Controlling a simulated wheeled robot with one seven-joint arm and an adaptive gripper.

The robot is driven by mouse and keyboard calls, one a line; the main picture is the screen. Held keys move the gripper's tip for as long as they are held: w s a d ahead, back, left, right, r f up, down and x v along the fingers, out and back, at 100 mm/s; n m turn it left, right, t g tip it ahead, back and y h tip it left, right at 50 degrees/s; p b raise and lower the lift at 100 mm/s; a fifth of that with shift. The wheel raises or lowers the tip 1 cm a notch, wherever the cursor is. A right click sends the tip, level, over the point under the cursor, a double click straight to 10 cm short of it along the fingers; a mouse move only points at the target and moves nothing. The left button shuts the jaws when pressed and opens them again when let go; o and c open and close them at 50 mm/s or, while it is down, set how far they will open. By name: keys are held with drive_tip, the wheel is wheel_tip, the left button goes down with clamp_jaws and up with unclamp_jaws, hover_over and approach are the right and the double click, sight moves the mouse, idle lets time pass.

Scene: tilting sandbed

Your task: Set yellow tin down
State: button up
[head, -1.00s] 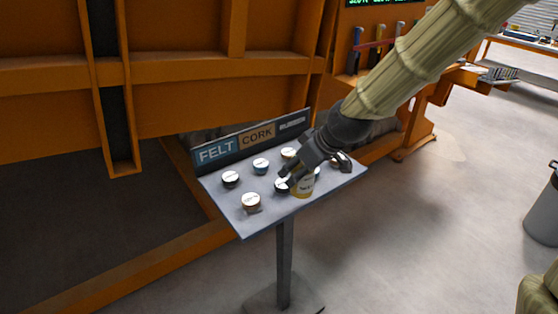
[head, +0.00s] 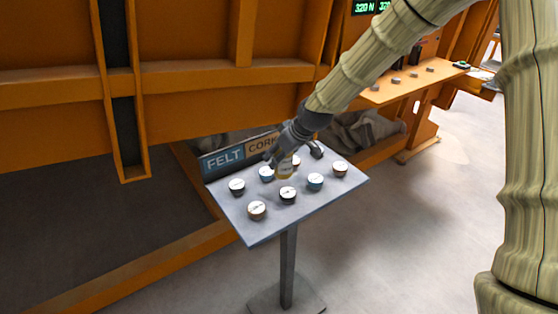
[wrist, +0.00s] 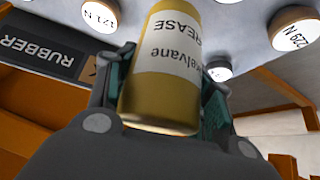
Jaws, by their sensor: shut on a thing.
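The yellow tin (head: 285,172) is in my gripper (head: 282,160), over the back part of the grey stand top (head: 325,203). In the wrist view the yellow tin (wrist: 163,85) fills the middle, with a white label reading "GREASE" and "elvane". The two fingers of my gripper (wrist: 165,95) press on its sides. In the head view my gripper hides part of the tin. I cannot tell whether its base touches the stand top.
Several round tins with white tops stand on the stand top, such as a brown one (head: 257,211), a dark one (head: 288,196) and a blue one (head: 315,182). A sign (head: 223,160) reading "FELT" and "CORK" runs along the back edge. Bare surface shows at the front right.

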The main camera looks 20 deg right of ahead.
sight(279, 166)
drive_tip(key=shift+w+f+p, duration=0.15)
drive_tip(key=shift+f+p, duration=0.9)
drive_tip(key=shift+f, duration=0.65)
drive_tip(key=shift+f, duration=0.1)
drive_tip(key=shift+f, duration=0.35)
drive_tip(key=shift+f+b, duration=0.2)
drive_tip(key=shift+b, duration=0.2)
drive_tip(key=o, duration=1.3)
